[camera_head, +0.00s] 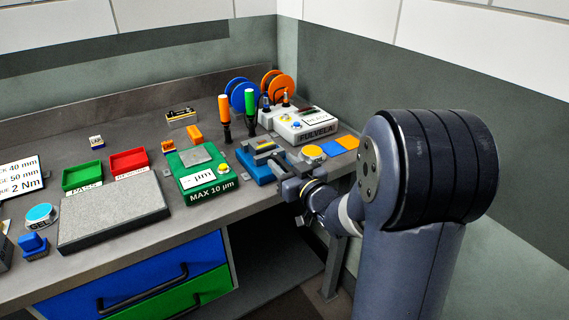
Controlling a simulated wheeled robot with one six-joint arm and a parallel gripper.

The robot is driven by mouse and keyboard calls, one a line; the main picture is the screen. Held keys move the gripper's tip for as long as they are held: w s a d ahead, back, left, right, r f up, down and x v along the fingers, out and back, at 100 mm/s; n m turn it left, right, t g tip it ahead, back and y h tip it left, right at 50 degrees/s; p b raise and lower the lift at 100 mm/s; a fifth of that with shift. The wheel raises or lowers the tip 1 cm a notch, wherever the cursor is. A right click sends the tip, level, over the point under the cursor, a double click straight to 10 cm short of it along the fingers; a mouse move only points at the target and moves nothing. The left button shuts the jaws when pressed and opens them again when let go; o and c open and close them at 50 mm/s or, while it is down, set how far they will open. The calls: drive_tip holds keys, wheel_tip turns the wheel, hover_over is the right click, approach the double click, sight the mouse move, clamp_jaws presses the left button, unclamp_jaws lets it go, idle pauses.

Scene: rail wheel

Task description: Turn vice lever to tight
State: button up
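The blue vice (251,167) sits near the front edge of the bench, to the right of the green gauge block. Grey jaw parts and a yellow piece show on top of it. My gripper (283,163) is at the right side of the vice, close to it or touching it; I cannot tell which. The fingers are small and dark here, so I cannot tell whether they are open or shut. The vice lever is not clearly visible; the gripper and wrist may hide it.
A green gauge block (202,174) stands left of the vice. Behind are a green-handled tool (250,103), an orange-handled tool (224,110) and a white device (306,124). Blue and orange pads (332,148) lie to the right. A grey slab (112,210) lies left.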

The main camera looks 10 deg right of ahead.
drive_tip(key=shift+c, duration=0.2)
clamp_jaws()
idle(0.5)
